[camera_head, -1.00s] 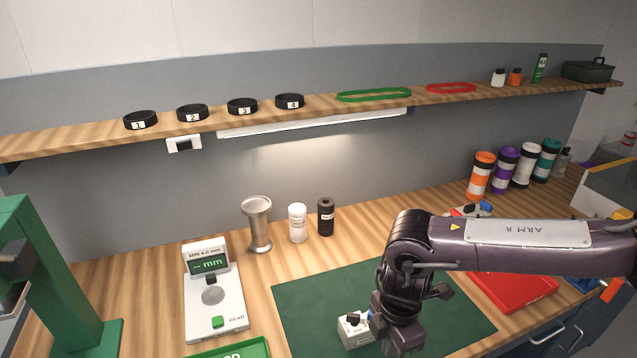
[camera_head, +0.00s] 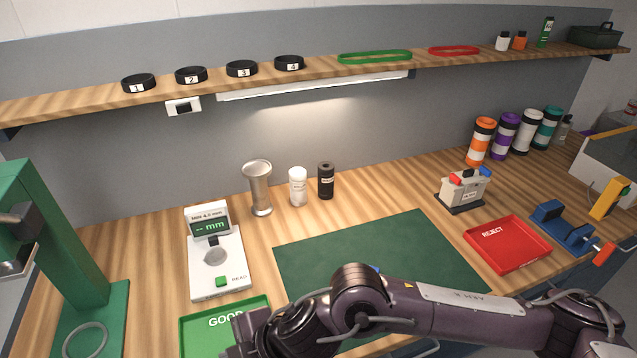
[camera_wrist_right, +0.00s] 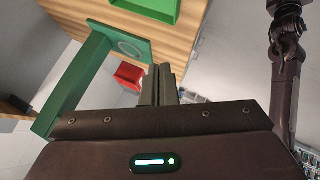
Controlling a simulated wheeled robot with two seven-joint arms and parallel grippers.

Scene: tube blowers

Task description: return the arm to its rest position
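My right arm (camera_head: 440,305) comes in from the lower right in the head view and lies low across the front of the bench. Its gripper is out of sight there, below the frame's edge. In the right wrist view the right gripper (camera_wrist_right: 160,84) has its two dark fingers side by side, closed together with nothing visible between them. Below it are the bench edge and the floor. My left gripper does not show in the head view. A dark arm link (camera_wrist_right: 288,70) hangs at the right of the wrist view, and I cannot make out a gripper on it.
The green mat (camera_head: 400,240) lies behind my right arm. A green GOOD tray (camera_head: 195,330), a thickness gauge (camera_head: 217,265), a red REJECT tray (camera_head: 508,245) and a green stand (camera_head: 65,245) surround it. A red box (camera_wrist_right: 129,75) shows below the bench edge.

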